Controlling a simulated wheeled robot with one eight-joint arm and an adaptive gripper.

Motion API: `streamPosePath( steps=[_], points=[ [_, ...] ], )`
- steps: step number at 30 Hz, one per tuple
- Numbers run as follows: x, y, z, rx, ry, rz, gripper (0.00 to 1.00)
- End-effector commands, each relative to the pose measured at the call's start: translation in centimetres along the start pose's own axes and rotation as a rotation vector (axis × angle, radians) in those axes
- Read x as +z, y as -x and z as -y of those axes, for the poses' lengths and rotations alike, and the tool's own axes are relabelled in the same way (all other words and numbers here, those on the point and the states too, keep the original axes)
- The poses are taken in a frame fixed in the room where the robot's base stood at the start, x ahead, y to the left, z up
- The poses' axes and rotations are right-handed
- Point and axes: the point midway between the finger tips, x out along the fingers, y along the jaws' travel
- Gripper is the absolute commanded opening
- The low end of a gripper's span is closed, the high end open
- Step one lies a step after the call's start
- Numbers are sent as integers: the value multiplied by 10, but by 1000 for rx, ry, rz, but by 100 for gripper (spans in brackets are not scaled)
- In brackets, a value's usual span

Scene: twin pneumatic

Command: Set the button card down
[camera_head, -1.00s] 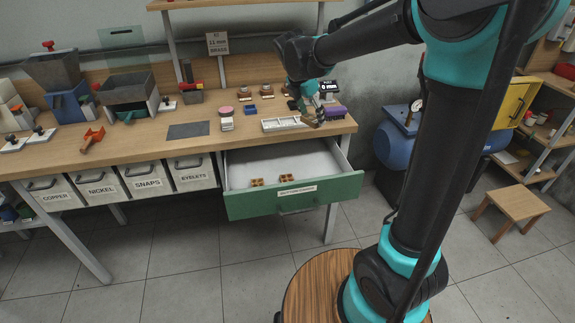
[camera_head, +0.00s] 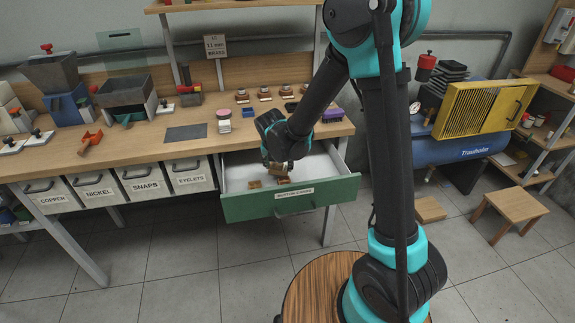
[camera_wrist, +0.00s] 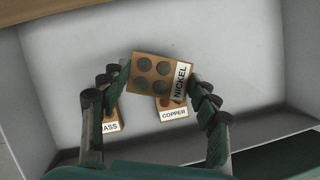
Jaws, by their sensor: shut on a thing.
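My gripper (camera_head: 277,166) is over the open green drawer (camera_head: 238,208) marked as button cards. It is shut on a tan button card (camera_wrist: 150,73) labelled NICKEL, with several grey buttons, seen between the fingers in the wrist view. A COPPER card (camera_wrist: 174,114) lies on the drawer floor, partly covered by the held card in that view. A BRASS card (camera_wrist: 112,126) lies to its left, partly hidden by the left finger. The held card looks turned slightly and above the floor; its exact height is unclear.
The drawer's white floor (camera_wrist: 75,55) is bare at the back and left. The wooden bench (camera_head: 140,146) stands behind, with a pink-lidded jar (camera_head: 223,115) and a dark mat (camera_head: 187,132). Labelled bins (camera_head: 145,181) hang left of the drawer.

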Motion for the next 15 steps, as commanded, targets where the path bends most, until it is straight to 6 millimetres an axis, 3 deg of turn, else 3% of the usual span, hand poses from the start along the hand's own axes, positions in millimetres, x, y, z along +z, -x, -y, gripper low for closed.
streamPosePath(
  steps=[3,15],
  points=[
    [13,-16,7,-2,-3,0,28],
    [34,-43,20,-1,-3,0,28]
  ],
)
